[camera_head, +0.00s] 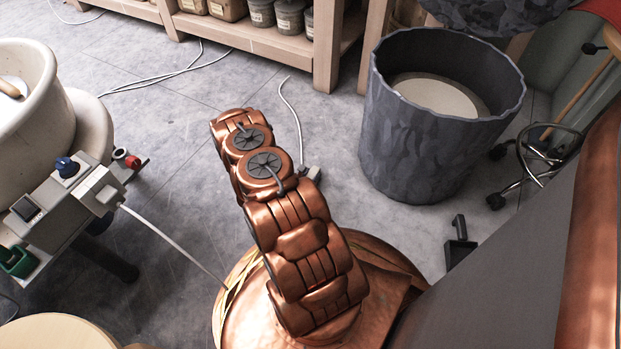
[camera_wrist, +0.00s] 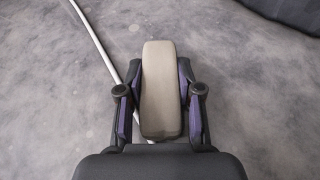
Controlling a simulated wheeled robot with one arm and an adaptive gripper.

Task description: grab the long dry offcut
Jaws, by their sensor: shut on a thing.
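The long dry offcut (camera_wrist: 158,88) is a pale beige block with rounded edges, seen in the wrist view between the two fingers of my gripper (camera_wrist: 160,108). My gripper is shut on it, with a purple-faced finger against each long side. The offcut points away from the gripper, and its far end sticks out past the fingertips. Its near end meets the dark gripper body. In the head view my copper arm shows in the middle, but the gripper and the offcut are hidden behind it.
A large dark grey bin (camera_head: 437,120) with pale contents stands right of my arm. A potter's wheel with a control box (camera_head: 62,215) is at left. Wooden shelves with jars (camera_head: 258,30) stand at the back. Pale cables (camera_head: 165,240) cross the grey floor.

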